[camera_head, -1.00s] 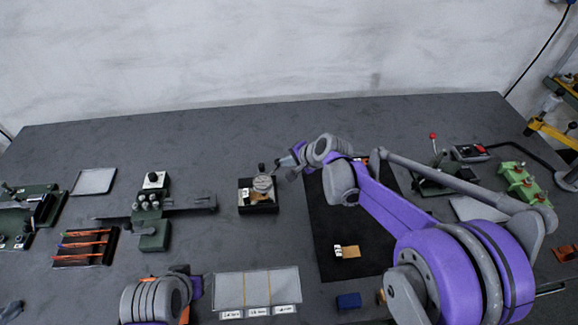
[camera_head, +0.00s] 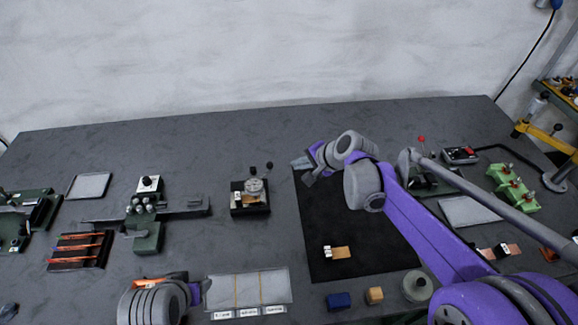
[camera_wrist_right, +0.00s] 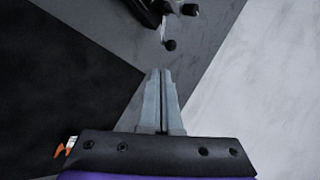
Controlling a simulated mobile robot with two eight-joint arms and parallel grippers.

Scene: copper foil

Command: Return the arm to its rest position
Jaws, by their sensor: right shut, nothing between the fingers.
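My right arm reaches in from the lower right of the head view. Its gripper (camera_head: 300,163) is over the far left corner of the black mat (camera_head: 345,215), to the right of the small black fixture. In the right wrist view the two grey fingers (camera_wrist_right: 161,95) lie together, shut and empty. The black mat (camera_wrist_right: 60,70) is at the left of that view. My left arm shows only as a grey and purple wrist at the bottom left of the head view; its fingers cannot be made out.
The small black fixture with a round dial (camera_head: 250,197) stands near the right gripper. A copper piece (camera_head: 338,253) lies on the mat. A blue block (camera_head: 339,301) and a wooden block (camera_head: 374,296) lie in front. Green fixtures (camera_head: 513,186) stand at the right. The back of the table is clear.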

